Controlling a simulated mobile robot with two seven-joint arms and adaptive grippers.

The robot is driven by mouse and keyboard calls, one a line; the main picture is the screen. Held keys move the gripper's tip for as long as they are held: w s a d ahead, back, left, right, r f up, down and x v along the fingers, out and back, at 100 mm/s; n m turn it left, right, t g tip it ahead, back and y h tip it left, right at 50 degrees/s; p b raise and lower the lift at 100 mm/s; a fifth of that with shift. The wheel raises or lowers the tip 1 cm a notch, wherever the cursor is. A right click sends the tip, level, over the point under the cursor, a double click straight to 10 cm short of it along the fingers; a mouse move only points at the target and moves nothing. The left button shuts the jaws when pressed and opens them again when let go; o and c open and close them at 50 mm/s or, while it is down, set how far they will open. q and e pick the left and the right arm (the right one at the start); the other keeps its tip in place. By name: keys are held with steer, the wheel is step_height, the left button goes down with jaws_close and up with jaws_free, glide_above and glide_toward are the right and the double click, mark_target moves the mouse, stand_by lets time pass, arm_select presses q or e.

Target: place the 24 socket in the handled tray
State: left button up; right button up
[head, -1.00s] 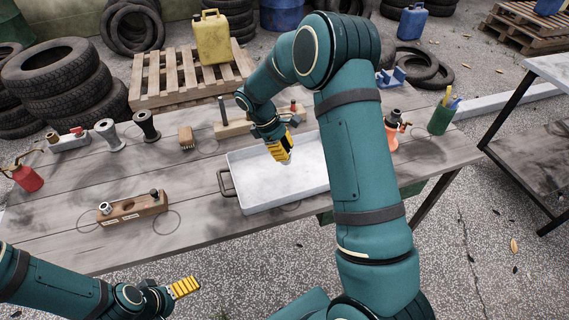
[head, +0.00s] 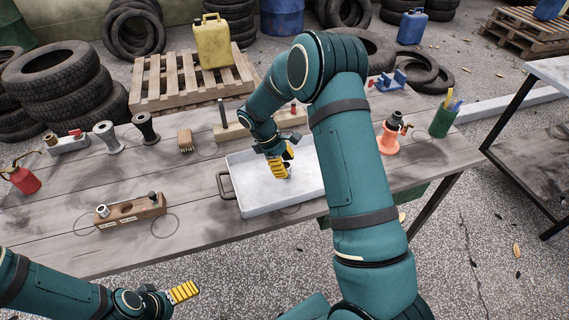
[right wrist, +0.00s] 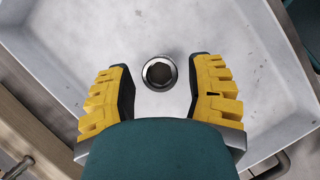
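The handled tray (head: 250,203) is a shallow pale metal tray on the wooden table, with a dark handle at its left end. My right gripper (head: 279,164) is over it, pointing down. In the right wrist view its yellow fingers (right wrist: 160,92) are spread. A steel socket (right wrist: 160,73) shows between them over the tray floor, open end up, touching neither finger. Its size mark cannot be read. In the head view the gripper mostly hides it. My left gripper (head: 184,292) is off the table's front edge at lower left; its finger gap is not clear.
A wooden socket holder (head: 131,211) with two metal pieces stands left of the tray. A brush (head: 185,141), spools, a red oil can (head: 22,178), an orange bottle jack (head: 391,135) and a green cup (head: 443,120) stand around.

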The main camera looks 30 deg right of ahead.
steer(key=p+v, duration=0.3)
steer(key=v, duration=0.9)
steer(key=shift+r, duration=0.25)
